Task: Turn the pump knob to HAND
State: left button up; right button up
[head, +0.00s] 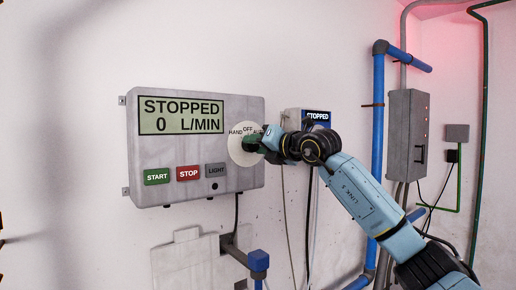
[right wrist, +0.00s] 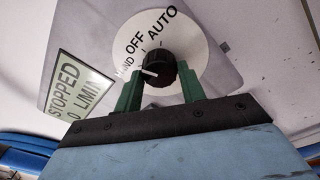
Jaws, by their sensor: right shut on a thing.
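The grey pump panel (head: 195,108) is on the wall, and its display (head: 181,115) reads STOPPED, 0 L/MIN. The round white knob plate (head: 236,152) at its right is marked HAND, OFF and AUTO. In the right wrist view, the black knob (right wrist: 158,66) sits at the middle of the plate (right wrist: 195,50). Its white pointer line points left, toward the HAND label, which is partly hidden by a finger. My right gripper (head: 252,144) is shut on the knob, one green finger on each side. In the head view it hides the knob. My left gripper is not in view.
START (head: 157,176), STOP (head: 189,173) and LIGHT (head: 215,170) controls line the panel's lower edge. A small box (head: 317,117) labelled STOPPED is behind my right gripper. Blue pipes (head: 378,120) and a grey cabinet (head: 407,135) are at right. The wall left of the panel is clear.

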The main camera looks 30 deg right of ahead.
jog(key=n, duration=0.5)
jog(key=shift+r, duration=0.1)
dwell(0.6)
jog(key=o, duration=1)
